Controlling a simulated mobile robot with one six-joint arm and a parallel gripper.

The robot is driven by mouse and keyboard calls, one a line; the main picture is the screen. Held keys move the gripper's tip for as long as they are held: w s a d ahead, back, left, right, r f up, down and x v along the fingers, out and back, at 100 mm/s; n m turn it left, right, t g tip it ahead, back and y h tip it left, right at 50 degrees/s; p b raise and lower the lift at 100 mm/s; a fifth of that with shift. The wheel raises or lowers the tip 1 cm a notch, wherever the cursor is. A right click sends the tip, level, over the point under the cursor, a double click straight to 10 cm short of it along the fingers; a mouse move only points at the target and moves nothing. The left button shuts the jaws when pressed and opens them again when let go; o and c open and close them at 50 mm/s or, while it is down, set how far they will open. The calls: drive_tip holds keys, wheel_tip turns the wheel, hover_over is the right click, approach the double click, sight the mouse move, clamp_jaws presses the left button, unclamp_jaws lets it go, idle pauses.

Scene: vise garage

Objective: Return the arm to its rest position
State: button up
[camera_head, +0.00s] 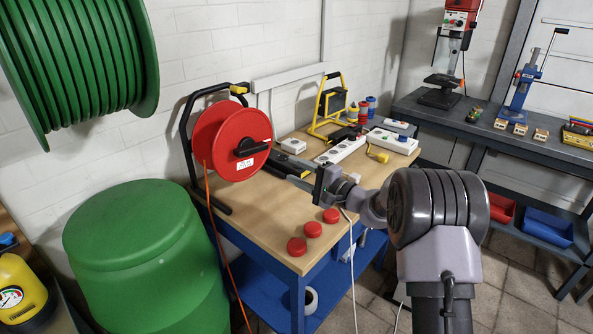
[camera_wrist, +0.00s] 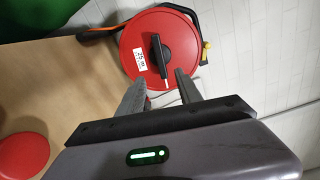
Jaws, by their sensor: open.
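My gripper (camera_head: 271,163) is stretched out over the wooden-topped workbench (camera_head: 262,225), pointing left toward the red cable reel (camera_head: 221,143). In the wrist view my gripper (camera_wrist: 160,78) has its two fingers apart with nothing held between them. The red reel (camera_wrist: 140,50), with its black handle and white label, shows beyond the fingertips, and I see a gap to it. My arm reaches in from the lower right in the head view, with a large rounded joint near the picture's middle right.
Several red discs (camera_head: 313,229) lie on the bench's front part. White power strips (camera_head: 340,150) and a yellow-framed work lamp (camera_head: 328,105) stand behind the gripper. A green barrel (camera_head: 140,250) stands at left. A dark bench (camera_head: 470,128) with a blue press (camera_head: 521,88) is at right.

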drive_tip(key=s+a+r+n+g, duration=0.2)
drive_tip(key=s+a+r+g, duration=0.1)
drive_tip(key=s, duration=0.3)
drive_tip(key=s+a+r+n+g, duration=0.2)
drive_tip(key=s+a+r, duration=0.15)
drive_tip(key=s, duration=0.25)
drive_tip(key=s+r+n+g+h, duration=0.2)
drive_tip(key=s+g+h, duration=0.15)
drive_tip(key=s, duration=1.35)
drive_tip(key=s+d+f+h, duration=0.2)
drive_tip(key=s+d, duration=0.3)
drive_tip(key=s, duration=0.3)
drive_tip(key=s+d+f+t+h, duration=0.1)
drive_tip(key=s+d+f+h, duration=0.2)
drive_tip(key=s+d+h, duration=0.2)
drive_tip(key=s+d, duration=0.1)
drive_tip(key=s, duration=0.2)
drive_tip(key=shift+s+f, duration=0.15)
drive_tip(key=shift+s, duration=0.2)
drive_tip(key=shift+t, duration=0.25)
